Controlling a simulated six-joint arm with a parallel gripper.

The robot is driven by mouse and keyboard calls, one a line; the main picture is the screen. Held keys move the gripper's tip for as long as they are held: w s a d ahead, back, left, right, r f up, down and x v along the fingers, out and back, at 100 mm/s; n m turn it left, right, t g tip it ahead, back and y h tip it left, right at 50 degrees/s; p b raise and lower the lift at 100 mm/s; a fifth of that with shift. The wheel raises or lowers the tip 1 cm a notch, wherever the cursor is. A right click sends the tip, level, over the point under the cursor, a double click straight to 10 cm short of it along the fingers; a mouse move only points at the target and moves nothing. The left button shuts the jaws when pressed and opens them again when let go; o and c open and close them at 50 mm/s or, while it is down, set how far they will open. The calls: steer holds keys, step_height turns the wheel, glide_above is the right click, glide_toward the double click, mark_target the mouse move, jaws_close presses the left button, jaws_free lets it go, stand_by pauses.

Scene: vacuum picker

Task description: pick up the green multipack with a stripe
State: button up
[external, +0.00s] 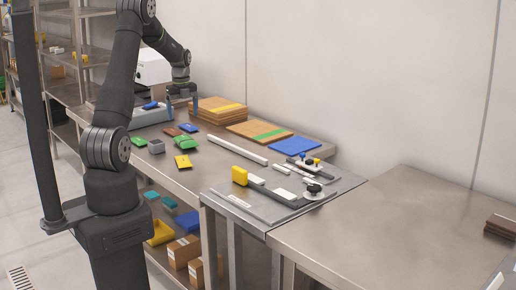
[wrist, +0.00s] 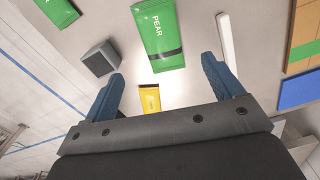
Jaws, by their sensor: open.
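A green pack labelled PEAR (wrist: 160,28) lies flat on the metal table in the wrist view, with a thin dark stripe across its lower end. In the external view this green pack (external: 186,143) lies on the table right of a grey box. A second green pack (wrist: 57,9) is cut off at the top left of the wrist view; it also shows in the external view (external: 138,142). My gripper (wrist: 162,72) is open and empty, its blue fingers wide apart. The PEAR pack lies beyond and between the fingertips, untouched. In the external view my gripper (external: 182,106) hangs above the table, behind the packs.
A grey box (wrist: 100,58) and a yellow pack (wrist: 150,98) lie near the PEAR pack. A white bar (external: 237,150) lies to the right. Cardboard stacks (external: 216,108) and a blue sheet (external: 295,145) are along the back. A grey bin (external: 150,116) stands behind left.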

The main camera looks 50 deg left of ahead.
mark_target(185, 138)
steer(key=f, duration=1)
steer(key=shift+d, duration=0.2)
steer(key=c, duration=1.2)
steer(key=shift+o, duration=0.2)
steer(key=shift+r, duration=0.1)
